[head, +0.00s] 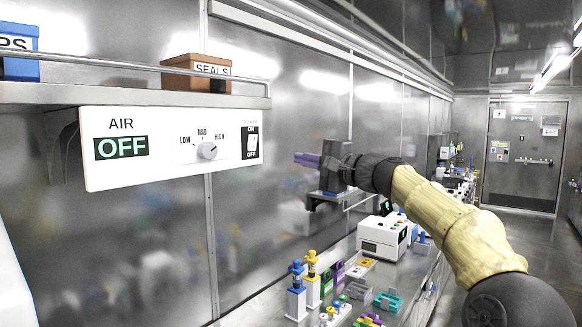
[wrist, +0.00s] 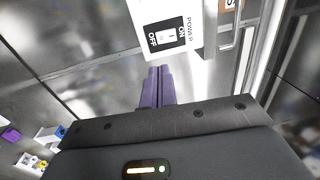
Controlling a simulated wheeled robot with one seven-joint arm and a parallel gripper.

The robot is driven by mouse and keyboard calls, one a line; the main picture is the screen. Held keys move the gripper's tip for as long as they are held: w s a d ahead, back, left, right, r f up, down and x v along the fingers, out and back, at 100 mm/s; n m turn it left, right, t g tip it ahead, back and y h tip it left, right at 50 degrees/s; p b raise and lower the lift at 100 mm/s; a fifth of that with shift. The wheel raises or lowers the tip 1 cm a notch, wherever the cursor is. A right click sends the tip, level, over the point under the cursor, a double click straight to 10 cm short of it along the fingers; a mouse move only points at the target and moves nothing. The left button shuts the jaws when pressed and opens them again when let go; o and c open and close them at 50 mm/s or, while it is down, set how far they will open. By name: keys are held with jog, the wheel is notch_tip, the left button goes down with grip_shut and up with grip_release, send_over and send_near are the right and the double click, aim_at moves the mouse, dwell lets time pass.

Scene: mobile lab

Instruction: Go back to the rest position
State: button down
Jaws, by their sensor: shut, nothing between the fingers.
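My gripper (head: 306,160) is at the end of my raised arm, right of the air panel in the head view. Its purple fingers are shut together with nothing between them, and they point left. In the wrist view the shut fingers (wrist: 157,88) stand just below the power switch (wrist: 167,38), apart from it as far as I can tell. The white air panel (head: 164,173) reads OFF on its display. Its knob (head: 207,149) sits between the LOW, MID and HIGH marks. The power switch also shows at the panel's right end (head: 252,143).
A shelf (head: 130,95) above the panel carries a brown SEALS box (head: 196,74) and a blue box (head: 20,55) behind a rail. Below my arm, a bench holds a white device (head: 383,238) and several small colored parts (head: 388,300). A door (head: 520,155) stands at the far right.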

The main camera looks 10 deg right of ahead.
jog(key=shift+d, duration=0.1)
jog(key=s+a+f+n+g+h, duration=0.25)
jog(key=a+f, duration=0.25)
jog(key=f, duration=0.8)
jog(key=s+a+f+n+g+h, duration=0.1)
jog(key=a+f+g+h, duration=0.3)
jog(key=f, duration=1)
jog(key=s+d+f+n+g+h, duration=0.2)
jog(key=s+f+n, duration=0.1)
jog(key=s+f, duration=0.8)
jog(key=s+d+f+n+g+h, duration=0.2)
jog(key=s+f+n+g+h, duration=0.1)
jog(key=s+f, duration=0.8)
jog(key=s, duration=0.5)
jog(key=shift+s+d+f+n+g, duration=0.3)
jog(key=shift+s+f+n+g, duration=0.05)
jog(key=shift+s, duration=0.05)
